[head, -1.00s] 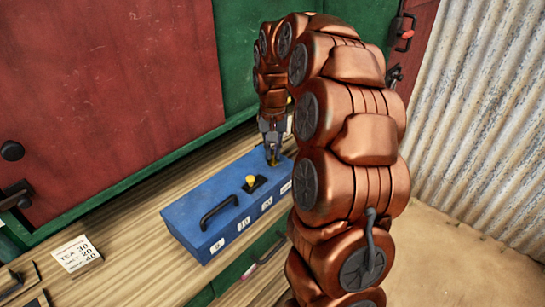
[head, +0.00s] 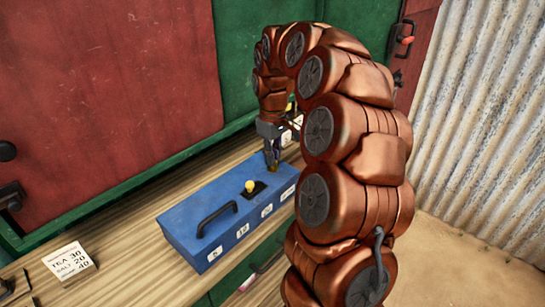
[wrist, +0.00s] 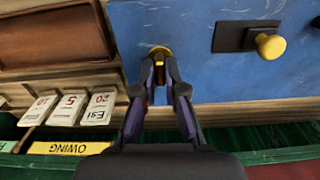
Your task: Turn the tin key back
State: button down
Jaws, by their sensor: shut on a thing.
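The blue tin (head: 205,223) sits on the wooden counter, with a black handle and a yellow knob (head: 250,186) on a dark plate on its top. The tin also fills the upper right of the wrist view (wrist: 200,75), with the yellow knob (wrist: 270,46) at right. My gripper (wrist: 160,60) is shut on the yellow key (wrist: 159,49) at the tin's top, near its far right end. Only the key's rounded top shows past the fingertips; how far it is turned cannot be told. In the head view my gripper (head: 272,165) points down at the tin.
A price card (head: 70,262) lies on the counter at left. In the wrist view, several numbered white cards (wrist: 70,108) lie beside the tin, above a yellow "OWING" label (wrist: 70,148). Red and green shutters (head: 105,100) stand behind the counter.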

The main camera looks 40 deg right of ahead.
jog(key=shift+n, duration=0.3)
dwell(0.4)
jog(key=c, duration=1.2)
grip_release()
jog(key=shift+c, duration=0.2)
jog(key=shift+r, duration=0.15)
notch_tip(320, 180, up, 12)
